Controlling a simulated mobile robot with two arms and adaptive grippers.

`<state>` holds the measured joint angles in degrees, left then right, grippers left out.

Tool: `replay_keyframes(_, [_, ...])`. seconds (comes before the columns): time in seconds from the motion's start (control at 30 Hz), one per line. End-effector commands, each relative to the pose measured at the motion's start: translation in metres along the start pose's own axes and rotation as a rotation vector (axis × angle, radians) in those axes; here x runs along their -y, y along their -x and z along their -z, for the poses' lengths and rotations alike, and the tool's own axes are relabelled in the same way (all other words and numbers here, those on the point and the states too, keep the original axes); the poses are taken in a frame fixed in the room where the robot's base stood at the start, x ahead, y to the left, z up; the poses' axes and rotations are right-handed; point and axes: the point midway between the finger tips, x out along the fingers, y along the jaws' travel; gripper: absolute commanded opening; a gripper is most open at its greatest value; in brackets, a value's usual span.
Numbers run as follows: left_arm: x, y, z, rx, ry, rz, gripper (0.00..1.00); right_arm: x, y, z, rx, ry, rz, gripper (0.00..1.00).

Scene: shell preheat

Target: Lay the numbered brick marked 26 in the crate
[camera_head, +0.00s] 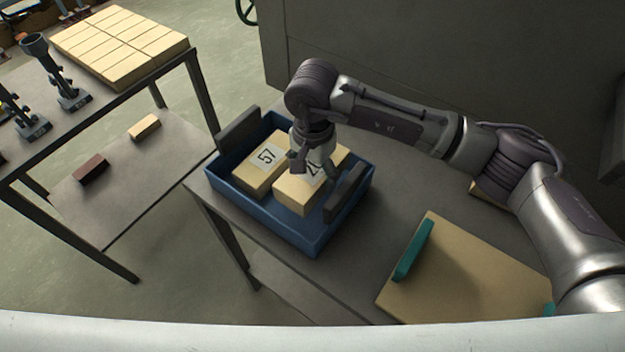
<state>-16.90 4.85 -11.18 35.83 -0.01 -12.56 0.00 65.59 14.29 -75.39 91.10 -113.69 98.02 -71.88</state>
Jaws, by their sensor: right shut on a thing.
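The blue crate (262,218) stands on the grey table in the middle of the view, with dark handles at its two ends. A pale brick (292,193) is inside it on the right side; its label shows a 2, and the second digit is partly hidden by my gripper. I take it as brick 26. My right gripper (314,166) points down over this brick and is shut on it. Whether the brick touches the crate floor is hidden. Another pale brick marked 57 (256,175) lies beside it on the left in the crate. My left gripper is out of view.
A tan board (465,275) with green handles lies right of the crate. At the left, a separate table (125,90) holds a block of pale bricks (120,45) and dark tools (66,85); its lower shelf holds a small pale brick (145,126) and a dark brick (90,170).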

Motion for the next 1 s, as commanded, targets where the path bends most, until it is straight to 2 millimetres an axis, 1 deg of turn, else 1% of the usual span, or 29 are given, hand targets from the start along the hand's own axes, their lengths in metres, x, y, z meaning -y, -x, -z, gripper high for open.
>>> replay_keyframes(0.03, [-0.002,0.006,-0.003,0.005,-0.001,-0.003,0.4,0.0,-0.004,-0.001,0.002,0.001,-0.001,0.26])
replay_keyframes(0.1, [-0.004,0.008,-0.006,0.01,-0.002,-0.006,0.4,0.001,-0.013,-0.001,0.001,0.0,0.001,0.26])
replay_keyframes(0.2, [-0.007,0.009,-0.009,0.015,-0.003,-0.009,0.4,0.001,-0.019,0.0,0.001,0.001,0.002,0.26])
replay_keyframes(0.33, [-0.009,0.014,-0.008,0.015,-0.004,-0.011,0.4,0.0,-0.03,-0.001,0.002,0.0,-0.001,0.26])
replay_keyframes(0.5, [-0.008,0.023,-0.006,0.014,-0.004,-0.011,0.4,0.001,-0.053,-0.001,0.002,0.0,0.001,0.26])
replay_keyframes(0.6, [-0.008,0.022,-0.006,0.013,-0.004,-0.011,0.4,0.001,-0.057,0.0,0.0,0.001,0.003,0.26])
replay_keyframes(0.77, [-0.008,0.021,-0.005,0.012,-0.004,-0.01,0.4,0.001,-0.058,0.0,-0.001,0.001,0.003,0.26])
replay_keyframes(0.9, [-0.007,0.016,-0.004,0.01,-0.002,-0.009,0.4,0.001,-0.062,0.0,-0.001,0.001,0.003,0.26])
replay_keyframes(0.93, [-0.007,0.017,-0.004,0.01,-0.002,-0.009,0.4,0.001,-0.061,0.0,-0.001,0.001,0.001,0.81])
replay_keyframes(0.97, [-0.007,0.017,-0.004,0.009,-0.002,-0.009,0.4,0.001,-0.06,0.0,-0.001,0.001,0.001,0.86])
replay_keyframes(1.0, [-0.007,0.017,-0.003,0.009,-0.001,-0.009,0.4,0.0,-0.06,0.0,0.0,0.001,0.001,0.88])
